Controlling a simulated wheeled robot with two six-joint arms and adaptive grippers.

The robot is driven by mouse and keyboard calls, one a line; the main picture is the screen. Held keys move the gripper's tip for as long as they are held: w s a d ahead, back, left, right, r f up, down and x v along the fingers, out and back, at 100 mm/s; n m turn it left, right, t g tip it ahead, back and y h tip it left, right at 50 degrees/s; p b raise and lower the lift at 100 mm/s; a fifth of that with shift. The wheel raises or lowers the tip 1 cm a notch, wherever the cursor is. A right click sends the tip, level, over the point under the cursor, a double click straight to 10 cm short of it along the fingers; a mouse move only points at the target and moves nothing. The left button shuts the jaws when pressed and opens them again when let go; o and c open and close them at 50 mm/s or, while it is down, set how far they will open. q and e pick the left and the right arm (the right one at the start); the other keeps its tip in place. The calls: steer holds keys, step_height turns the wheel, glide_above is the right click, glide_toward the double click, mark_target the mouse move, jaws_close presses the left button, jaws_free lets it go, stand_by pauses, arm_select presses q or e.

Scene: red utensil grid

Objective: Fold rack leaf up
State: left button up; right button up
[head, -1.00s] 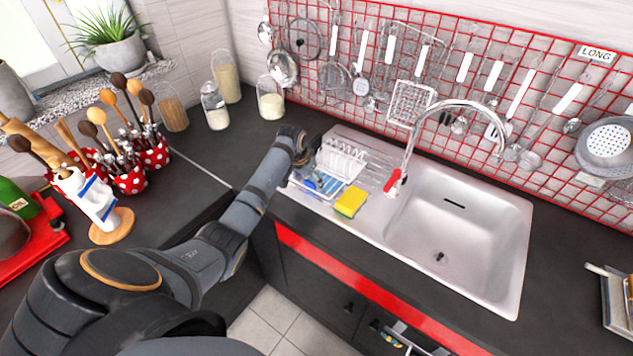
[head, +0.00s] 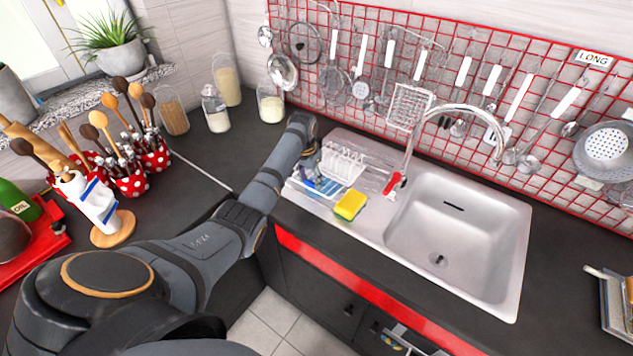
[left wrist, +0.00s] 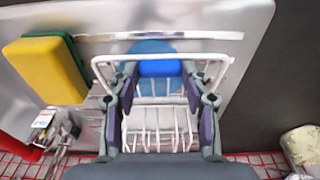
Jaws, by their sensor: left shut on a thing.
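The white wire dish rack (head: 343,163) stands on the steel drainboard left of the sink, at the wall side. In the left wrist view its wire leaf (left wrist: 150,60) runs across between my fingers, with more white bars below. My left gripper (left wrist: 159,72) is shut on the rack leaf, with a finger at each side of the wires. In the head view my left wrist hides the fingers and part of the rack's left side. A blue item (left wrist: 160,67) lies just beyond the leaf. My right gripper is in neither view.
A yellow and green sponge (head: 350,205) lies on the drainboard in front of the rack. The faucet (head: 405,150) and sink (head: 450,235) are to the right. Glass jars (head: 270,105) stand behind on the left. A red wall grid (head: 470,90) with hanging utensils is behind.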

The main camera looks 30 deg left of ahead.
arm_select(q)
steer(key=shift+w+r+g+b, duration=0.3)
steer(key=shift+w+g+b, duration=0.15)
steer(key=shift+b, duration=0.8)
steer(key=shift+w+r+g+b, duration=0.2)
steer(key=shift+g+b, duration=0.25)
steer(key=shift+b, duration=0.35)
steer(key=shift+r, duration=0.3)
